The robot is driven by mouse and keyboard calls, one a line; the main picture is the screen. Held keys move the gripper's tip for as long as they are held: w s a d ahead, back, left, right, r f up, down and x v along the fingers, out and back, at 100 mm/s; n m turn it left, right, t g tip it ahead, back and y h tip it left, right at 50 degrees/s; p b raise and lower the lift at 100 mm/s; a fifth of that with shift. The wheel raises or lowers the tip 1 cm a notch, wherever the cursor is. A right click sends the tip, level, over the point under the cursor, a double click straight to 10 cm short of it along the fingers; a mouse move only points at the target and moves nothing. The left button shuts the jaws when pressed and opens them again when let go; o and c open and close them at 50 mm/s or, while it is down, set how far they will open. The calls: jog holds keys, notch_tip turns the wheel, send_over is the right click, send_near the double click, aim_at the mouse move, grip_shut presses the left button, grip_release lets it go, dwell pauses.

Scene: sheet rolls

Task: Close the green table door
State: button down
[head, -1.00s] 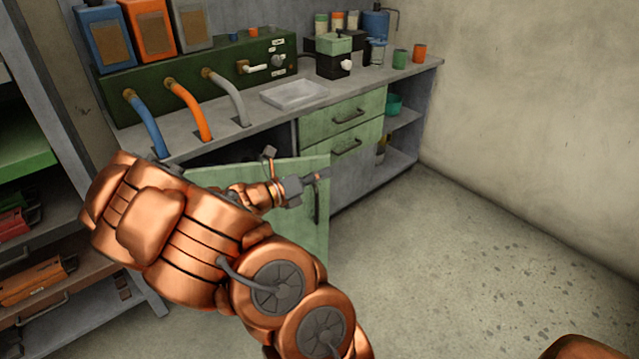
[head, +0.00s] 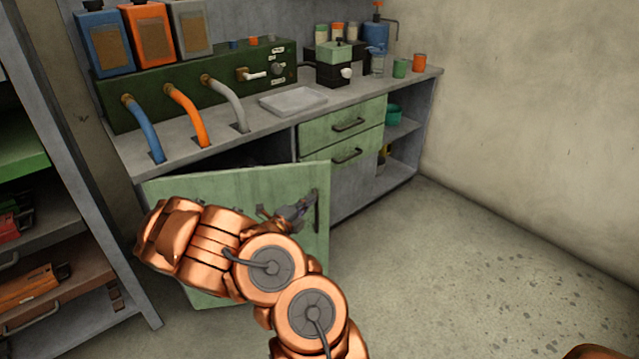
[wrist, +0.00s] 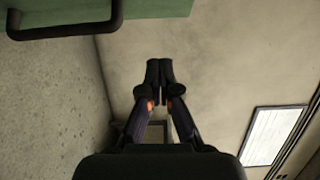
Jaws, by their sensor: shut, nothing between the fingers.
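The green table door (head: 250,183) stands ajar at the left front of the workbench, with a dark gap above its top edge. Its grey handle (head: 317,210) is upright near its right edge. My gripper (head: 306,203) is in front of the door's outer face, close to the handle; I cannot tell whether they touch. In the wrist view its fingers (wrist: 159,72) are shut with nothing between them. A dark handle (wrist: 66,28) on a green panel (wrist: 155,9) shows at the top left there. My arm hides the door's lower middle.
The workbench (head: 275,125) holds a dark green box with several hoses, a white tray (head: 292,101) and small containers. Two green drawers (head: 342,124) sit right of the door. A shelf rack (head: 75,235) stands at the left. The floor at the right is clear.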

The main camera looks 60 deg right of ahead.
send_near(326, 176)
jog(key=s+d, duration=0.3)
jog(key=shift+w+d, duration=1.4)
jog(key=shift+d, duration=0.1)
jog(key=shift+w, duration=0.1)
jog(key=shift+d, duration=0.1)
